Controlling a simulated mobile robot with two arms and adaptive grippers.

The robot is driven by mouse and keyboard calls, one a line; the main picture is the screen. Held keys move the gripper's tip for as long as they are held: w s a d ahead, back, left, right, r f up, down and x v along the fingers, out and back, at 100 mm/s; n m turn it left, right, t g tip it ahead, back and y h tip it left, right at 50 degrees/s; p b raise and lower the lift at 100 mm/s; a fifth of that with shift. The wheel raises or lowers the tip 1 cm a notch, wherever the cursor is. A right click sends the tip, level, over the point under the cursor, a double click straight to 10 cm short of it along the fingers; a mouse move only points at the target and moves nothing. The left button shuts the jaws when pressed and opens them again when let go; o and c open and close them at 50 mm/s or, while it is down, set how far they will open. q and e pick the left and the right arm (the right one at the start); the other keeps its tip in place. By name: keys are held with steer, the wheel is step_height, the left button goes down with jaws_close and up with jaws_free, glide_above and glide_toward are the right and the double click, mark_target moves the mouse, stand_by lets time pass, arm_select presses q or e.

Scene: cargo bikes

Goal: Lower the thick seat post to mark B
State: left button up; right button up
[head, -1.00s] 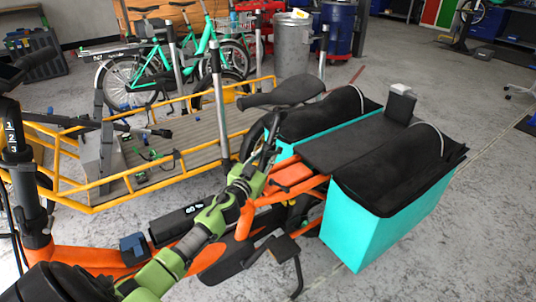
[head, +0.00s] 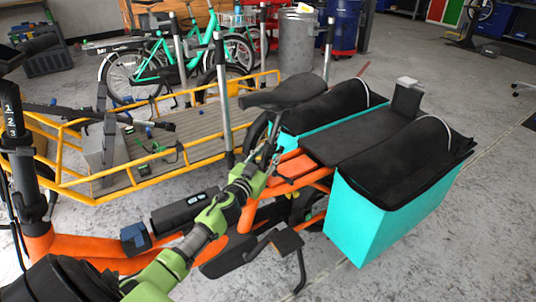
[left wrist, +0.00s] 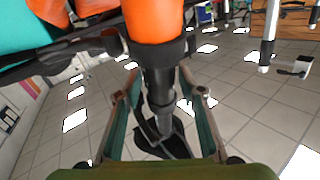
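The black saddle (head: 287,91) tops the seat post of the orange cargo bike (head: 75,247). In the head view the post is mostly hidden behind my left gripper (head: 265,160), which is just under the saddle. In the left wrist view the thick black seat post (left wrist: 158,88) comes out of a dark collar (left wrist: 160,50) on the orange seat tube (left wrist: 152,18). The saddle (left wrist: 165,140) is near the gripper's base. Mark B is not readable. My right gripper is not in view.
Turquoise pannier bags (head: 372,222) and a black rear deck (head: 350,130) stand behind the saddle. A yellow-framed cargo bed (head: 190,132) lies beyond the bike. A handlebar stem marked 1, 2, 3 (head: 12,118) is at left. Grey floor is free at the right.

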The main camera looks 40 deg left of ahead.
arm_select(q)
steer(key=shift+r, duration=0.1)
steer(key=s+d, duration=0.2)
steer(key=s, duration=0.9)
steer(key=shift+s, duration=0.4)
